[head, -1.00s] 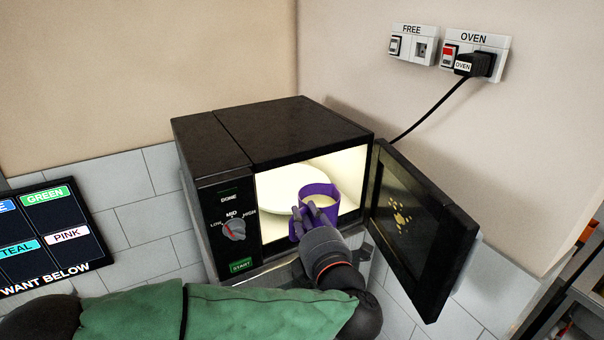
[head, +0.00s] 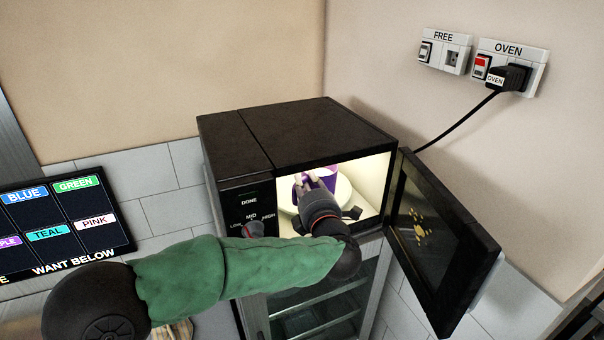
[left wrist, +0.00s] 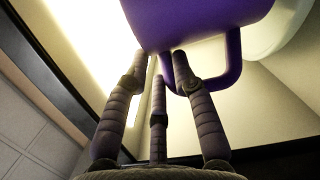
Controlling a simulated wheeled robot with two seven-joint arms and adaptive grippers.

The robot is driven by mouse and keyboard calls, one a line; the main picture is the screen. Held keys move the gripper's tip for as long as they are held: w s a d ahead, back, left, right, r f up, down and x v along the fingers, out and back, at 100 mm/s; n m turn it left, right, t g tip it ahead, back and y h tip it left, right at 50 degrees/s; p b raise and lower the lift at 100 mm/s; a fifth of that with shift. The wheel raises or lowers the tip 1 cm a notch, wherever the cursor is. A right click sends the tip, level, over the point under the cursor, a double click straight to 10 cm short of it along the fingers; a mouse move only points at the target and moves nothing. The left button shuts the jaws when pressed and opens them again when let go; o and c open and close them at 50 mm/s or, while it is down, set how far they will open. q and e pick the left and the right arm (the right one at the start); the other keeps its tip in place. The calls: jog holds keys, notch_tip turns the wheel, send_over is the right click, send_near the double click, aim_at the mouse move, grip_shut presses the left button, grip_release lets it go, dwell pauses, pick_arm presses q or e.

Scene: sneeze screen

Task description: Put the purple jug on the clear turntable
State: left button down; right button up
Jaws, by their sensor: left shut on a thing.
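The purple jug (head: 326,176) is inside the lit oven, in front of or over the pale round turntable (head: 344,196). My left gripper (head: 308,184) reaches in through the open door and is shut on the jug. In the left wrist view, the jug (left wrist: 195,20) fills the top, with its handle (left wrist: 233,72) by the fingertips (left wrist: 163,58). The pale rim of the turntable (left wrist: 285,30) shows at the upper right. The gripper hides part of the jug, and I cannot tell whether its base touches the turntable. My right gripper is out of view.
The black oven (head: 300,135) has its door (head: 432,240) swung open on the right, close to my forearm. Its dial (head: 254,229) is on the left panel. A cable runs from the OVEN socket (head: 513,62). A colour-label screen (head: 60,225) stands at the left.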

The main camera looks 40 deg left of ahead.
pick_arm(q)
jog(key=shift+x, duration=1.1)
jog(key=x, duration=0.1)
jog(key=p+x, duration=0.1)
jog(key=x, duration=0.1)
jog(key=shift+w+a+f+p, duration=0.15)
jog(key=shift+a+f+p, duration=0.05)
jog(key=shift+f+p, duration=0.15)
jog(key=shift+f, duration=0.25)
jog(key=shift+d, duration=0.1)
